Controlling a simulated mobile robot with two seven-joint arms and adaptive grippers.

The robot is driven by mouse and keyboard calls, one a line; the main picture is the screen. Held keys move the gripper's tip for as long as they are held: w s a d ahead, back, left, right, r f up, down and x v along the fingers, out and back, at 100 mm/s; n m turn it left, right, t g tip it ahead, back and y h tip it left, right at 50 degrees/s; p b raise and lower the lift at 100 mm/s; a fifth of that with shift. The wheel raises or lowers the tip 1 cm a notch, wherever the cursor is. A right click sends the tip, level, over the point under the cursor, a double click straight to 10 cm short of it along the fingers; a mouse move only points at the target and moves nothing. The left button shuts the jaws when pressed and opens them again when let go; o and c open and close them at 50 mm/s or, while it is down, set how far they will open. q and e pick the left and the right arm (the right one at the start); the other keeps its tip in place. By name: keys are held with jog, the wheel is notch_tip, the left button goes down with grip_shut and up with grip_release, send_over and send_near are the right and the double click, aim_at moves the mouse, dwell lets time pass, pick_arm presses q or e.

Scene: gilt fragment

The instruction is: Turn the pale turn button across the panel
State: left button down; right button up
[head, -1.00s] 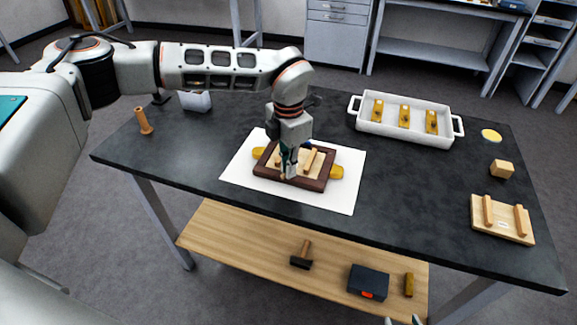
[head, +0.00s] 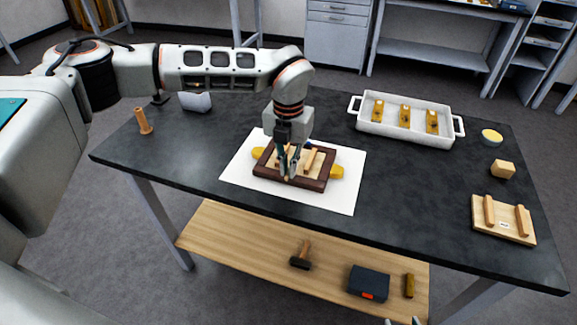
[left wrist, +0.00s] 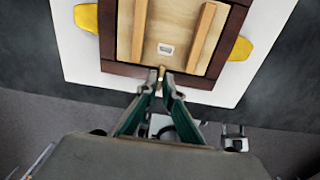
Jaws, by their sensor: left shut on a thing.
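The dark brown frame (head: 263,175) lies on a white sheet, with a pale panel (left wrist: 150,49) inside it. The panel bears two wooden battens (left wrist: 208,38) and a small white label (left wrist: 165,49). My left gripper (head: 291,179) points down at the frame's near rail. In the left wrist view its fingertips (left wrist: 161,78) are shut on a small pale piece, the turn button (left wrist: 162,70), at the panel's near edge. The fingers hide most of the button, so I cannot tell its full angle. My right gripper (head: 402,321) barely shows at the bottom edge, its tips apart.
Yellow blocks (head: 337,172) stick out on both sides of the frame. A white tray (head: 371,125) with several yellow pieces stands behind right. A second panel with battens (head: 503,232) lies at right. A wooden peg (head: 144,122) stands at left. The dark table (head: 400,190) is clear between.

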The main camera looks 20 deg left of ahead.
dwell(0.4)
pick_arm(q)
jog(key=c, duration=2.2)
grip_release()
jog(key=shift+r, duration=0.1)
notch_tip(320, 180, up, 12)
jog(key=shift+f, duration=0.1)
